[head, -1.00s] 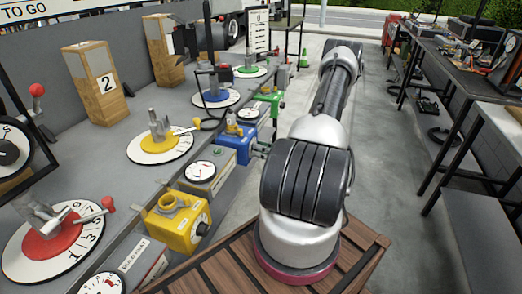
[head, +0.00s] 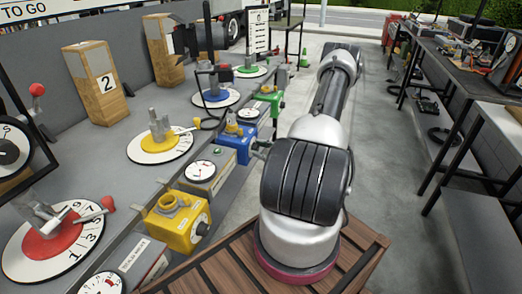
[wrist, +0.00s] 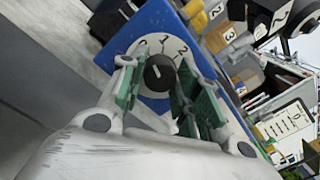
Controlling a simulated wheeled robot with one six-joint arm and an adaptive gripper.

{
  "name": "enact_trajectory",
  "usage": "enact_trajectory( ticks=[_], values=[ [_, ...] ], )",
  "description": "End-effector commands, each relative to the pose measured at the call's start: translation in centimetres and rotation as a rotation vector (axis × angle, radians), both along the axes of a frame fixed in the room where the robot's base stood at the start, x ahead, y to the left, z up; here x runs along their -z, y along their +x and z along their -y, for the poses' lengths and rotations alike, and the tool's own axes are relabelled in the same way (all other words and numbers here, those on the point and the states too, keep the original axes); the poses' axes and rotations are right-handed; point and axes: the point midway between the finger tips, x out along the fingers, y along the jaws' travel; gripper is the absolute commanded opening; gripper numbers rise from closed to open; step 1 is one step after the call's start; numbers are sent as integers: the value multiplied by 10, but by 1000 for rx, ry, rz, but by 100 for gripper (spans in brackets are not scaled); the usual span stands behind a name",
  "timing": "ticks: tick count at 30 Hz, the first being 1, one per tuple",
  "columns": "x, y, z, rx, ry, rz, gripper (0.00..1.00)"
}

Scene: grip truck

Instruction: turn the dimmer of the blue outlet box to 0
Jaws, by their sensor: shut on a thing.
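The blue outlet box (head: 236,151) stands at the edge of the grey bench in the head view, between the yellow and green boxes. In the wrist view its blue face (wrist: 152,23) carries a white numbered dial with a black round dimmer knob (wrist: 159,73). My gripper (wrist: 161,82) has its green-padded fingers on either side of the knob and is shut on it. A small light mark shows on the knob, but the number it points to is hard to read. In the head view my gripper is small beside the box's right side, partly hidden by my arm.
A yellow box (head: 178,222) is nearer and a green box (head: 268,101) farther along the bench edge. A white gauge (head: 200,172) sits between yellow and blue. Round numbered dials, such as the yellow one (head: 160,156), lie on the bench. The floor aisle to the right is clear.

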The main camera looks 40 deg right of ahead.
Motion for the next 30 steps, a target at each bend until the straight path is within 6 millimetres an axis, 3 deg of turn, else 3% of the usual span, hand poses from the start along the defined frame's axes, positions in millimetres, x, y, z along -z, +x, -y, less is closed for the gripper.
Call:
enact_trajectory(
  ticks=[12, 26, 27, 30],
  values=[
    [0, 0, 0, 0, -132, 78, 8],
    [0, 0, 0, 0, -144, 84, 8],
    [1, 0, 0, 0, -144, 84, 34],
    [1, 0, 0, 0, -143, 83, 52]
  ],
)
